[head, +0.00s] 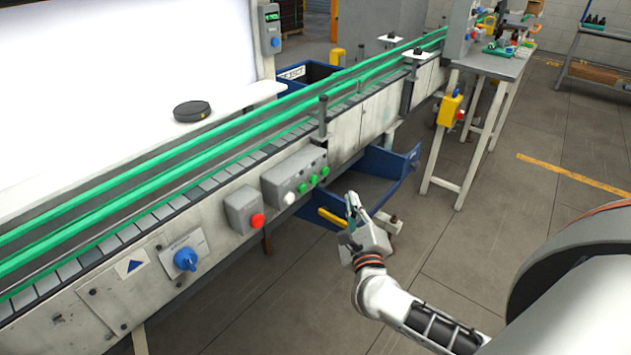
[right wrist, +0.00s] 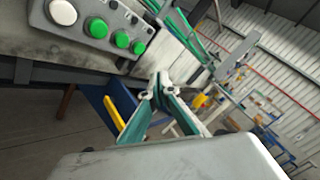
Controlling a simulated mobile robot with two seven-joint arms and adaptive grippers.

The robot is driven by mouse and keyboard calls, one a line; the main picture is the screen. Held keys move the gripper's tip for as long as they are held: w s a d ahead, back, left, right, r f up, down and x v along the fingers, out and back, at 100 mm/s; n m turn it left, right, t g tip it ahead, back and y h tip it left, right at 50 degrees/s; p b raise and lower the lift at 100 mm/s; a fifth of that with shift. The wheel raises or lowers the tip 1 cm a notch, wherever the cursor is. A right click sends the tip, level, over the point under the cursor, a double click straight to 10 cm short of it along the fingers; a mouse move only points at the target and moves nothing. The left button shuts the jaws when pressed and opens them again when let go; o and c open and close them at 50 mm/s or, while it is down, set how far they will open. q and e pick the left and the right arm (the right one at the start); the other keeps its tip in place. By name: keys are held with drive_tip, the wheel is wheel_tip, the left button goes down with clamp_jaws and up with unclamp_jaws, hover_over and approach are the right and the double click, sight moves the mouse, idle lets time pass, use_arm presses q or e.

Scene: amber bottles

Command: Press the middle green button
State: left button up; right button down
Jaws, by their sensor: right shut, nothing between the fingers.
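A grey button box (head: 285,175) sits on the side of the conveyor. It bears a white button and a row of green buttons. The middle green button (head: 313,180) also shows in the right wrist view (right wrist: 122,40), at the upper left. My right gripper (head: 351,199) is shut and empty, fingertips together. It is to the right of the box in the head view and apart from it. In the right wrist view its fingertips (right wrist: 160,80) are below and right of the green buttons. My left gripper is not in view.
A red button (head: 257,220) on its own grey box and a blue rotary switch (head: 186,259) are farther left on the conveyor side. A blue bin (head: 400,165) with a yellow part is beneath the conveyor. Floor to the right is open.

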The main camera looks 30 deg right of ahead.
sight(314, 180)
drive_tip(key=shift+w+a+b, duration=0.2)
drive_tip(key=shift+w+a, duration=0.35)
drive_tip(key=shift+w, duration=0.75)
drive_tip(key=shift+w+a+b, duration=0.25)
drive_tip(key=shift+w+a, duration=0.3)
drive_tip(key=shift+w, duration=0.7)
drive_tip(key=shift+w+a+b, duration=0.2)
drive_tip(key=shift+w+a, duration=0.35)
drive_tip(key=shift+w, duration=0.75)
drive_tip(key=shift+w, duration=0.1)
drive_tip(key=shift+w+a, duration=0.15)
drive_tip(key=shift+w, duration=0.1)
drive_tip(key=shift+w+a, duration=0.15)
drive_tip(key=shift+w, duration=0.3)
drive_tip(key=shift+s, duration=0.1)
drive_tip(key=shift+s+d+p, duration=0.3)
drive_tip(key=shift+s+p, duration=0.2)
drive_tip(key=shift+s, duration=0.25)
